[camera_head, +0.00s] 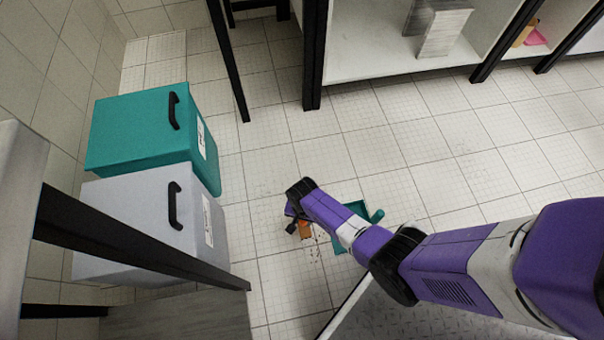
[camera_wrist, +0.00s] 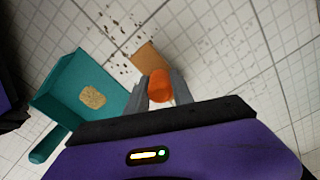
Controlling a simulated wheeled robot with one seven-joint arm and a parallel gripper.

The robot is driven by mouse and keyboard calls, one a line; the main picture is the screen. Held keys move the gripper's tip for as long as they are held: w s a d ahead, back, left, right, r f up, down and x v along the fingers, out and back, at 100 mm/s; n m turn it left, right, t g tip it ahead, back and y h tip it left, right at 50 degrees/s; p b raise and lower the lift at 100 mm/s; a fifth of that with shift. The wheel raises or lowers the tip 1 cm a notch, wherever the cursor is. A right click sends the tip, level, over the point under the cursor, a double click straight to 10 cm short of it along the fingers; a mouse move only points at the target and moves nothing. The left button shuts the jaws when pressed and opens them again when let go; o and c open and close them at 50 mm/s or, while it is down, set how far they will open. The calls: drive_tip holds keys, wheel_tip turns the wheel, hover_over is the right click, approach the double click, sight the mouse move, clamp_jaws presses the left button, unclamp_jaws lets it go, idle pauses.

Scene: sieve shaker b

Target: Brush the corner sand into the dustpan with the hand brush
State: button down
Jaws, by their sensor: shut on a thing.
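My gripper (camera_wrist: 160,95) is shut on the hand brush, whose orange handle (camera_wrist: 159,86) shows between the grey fingers in the wrist view. The brush's tan-brown head (camera_wrist: 150,59) points away from the gripper, at the floor. The teal dustpan (camera_wrist: 65,87) lies on the floor to the left of the brush, its short handle (camera_wrist: 48,145) toward the lower left. A tan patch of sand (camera_wrist: 92,96) lies in the pan. Dark loose grains (camera_wrist: 118,38) are scattered on the tiles beyond the pan and brush. In the head view my arm partly covers the dustpan (camera_head: 377,215).
A teal bin (camera_head: 140,125) and a light grey bin (camera_head: 135,215) stand at the left in the head view. A black-framed shelf (camera_head: 390,60) stands at the back. Open tiled floor (camera_head: 440,130) lies between the shelf and my arm.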

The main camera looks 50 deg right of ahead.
drive_tip(key=shift+s+d+p, duration=0.3)
drive_tip(key=shift+s+d, duration=0.6)
drive_tip(key=shift+d, duration=0.3)
drive_tip(key=shift+s+d+p, duration=0.3)
drive_tip(key=shift+s+d, duration=0.55)
drive_tip(key=shift+d, duration=0.35)
drive_tip(key=shift+r, duration=0.1)
wheel_tip(320, 180, up, 3)
drive_tip(key=p, duration=0.2)
drive_tip(key=shift+f+p, duration=0.2)
drive_tip(key=shift+p, duration=0.2)
drive_tip(key=a+p, duration=0.1)
drive_tip(key=a, duration=1.4)
drive_tip(key=shift+s+a+f, duration=0.2)
drive_tip(key=shift+a+f, duration=0.05)
drive_tip(key=shift+a, duration=0.1)
drive_tip(key=shift+f, duration=0.1)
drive_tip(key=shift+f+b, duration=1.1)
